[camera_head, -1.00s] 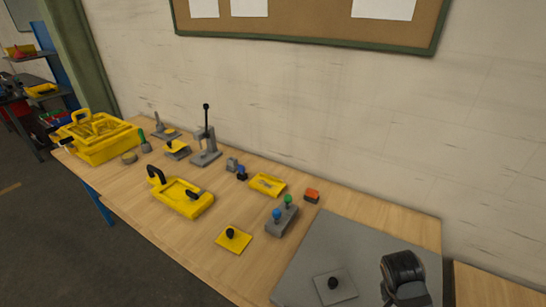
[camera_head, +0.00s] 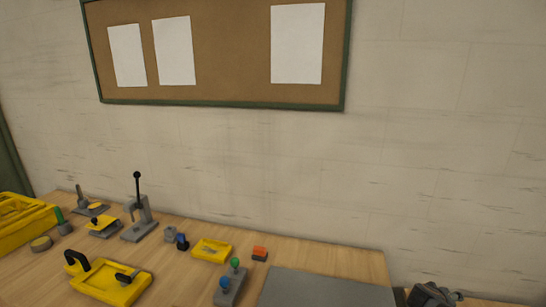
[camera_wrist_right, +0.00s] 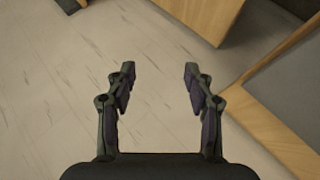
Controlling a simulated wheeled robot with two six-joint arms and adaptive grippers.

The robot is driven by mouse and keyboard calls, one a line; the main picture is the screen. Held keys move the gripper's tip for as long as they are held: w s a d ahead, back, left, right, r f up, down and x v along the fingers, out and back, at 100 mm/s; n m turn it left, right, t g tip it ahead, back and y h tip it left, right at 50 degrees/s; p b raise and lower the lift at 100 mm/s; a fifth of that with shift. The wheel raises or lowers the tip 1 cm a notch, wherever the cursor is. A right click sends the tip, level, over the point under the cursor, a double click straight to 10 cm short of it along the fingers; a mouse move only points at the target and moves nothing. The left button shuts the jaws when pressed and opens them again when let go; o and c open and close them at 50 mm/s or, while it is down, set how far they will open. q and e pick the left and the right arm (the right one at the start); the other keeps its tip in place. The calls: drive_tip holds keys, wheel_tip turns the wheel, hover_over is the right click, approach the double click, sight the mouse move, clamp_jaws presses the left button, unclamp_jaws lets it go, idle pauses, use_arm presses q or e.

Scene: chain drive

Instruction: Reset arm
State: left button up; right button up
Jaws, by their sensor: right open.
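My right gripper (camera_wrist_right: 158,78) is open and empty in the right wrist view, its two dark fingers spread apart above a pale floor. In the head view a dark part of my arm (camera_head: 434,294) shows at the bottom right edge, and its fingers cannot be made out there. My left gripper is in neither view.
Wooden furniture (camera_wrist_right: 200,15) borders the floor.

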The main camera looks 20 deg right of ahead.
drive_tip(key=s+d+f+n+y, duration=0.1)
drive_tip(key=s+d+f+n, duration=0.4)
drive_tip(key=s+d, duration=0.45)
drive_tip(key=s+d+f+n, duration=0.3)
drive_tip(key=s+d+f, duration=0.55)
drive_tip(key=s, duration=0.25)
drive_tip(key=s+a+f+m+y, duration=0.1)
drive_tip(key=s+a+f+y, duration=0.15)
drive_tip(key=a+f, duration=0.8)
drive_tip(key=s+a+f+m+y, duration=0.1)
drive_tip(key=s+a+f+y, duration=0.15)
drive_tip(key=a+f, duration=0.75)
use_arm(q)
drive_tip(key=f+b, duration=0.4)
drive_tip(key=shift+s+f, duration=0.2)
use_arm(e)
drive_tip(key=s+a+f+y, duration=0.1)
drive_tip(key=a+f, duration=0.3)
drive_tip(key=a, duration=0.8)
drive_tip(key=s+a+f+m+y, duration=0.1)
drive_tip(key=a+f, duration=0.4)
drive_tip(key=a, duration=0.6)
drive_tip(key=s+a+f+y, duration=0.2)
drive_tip(key=a+f, duration=0.3)
drive_tip(key=a, duration=0.7)
drive_tip(key=shift+a+m+g, duration=0.3)
drive_tip(key=shift+g, duration=0.1)
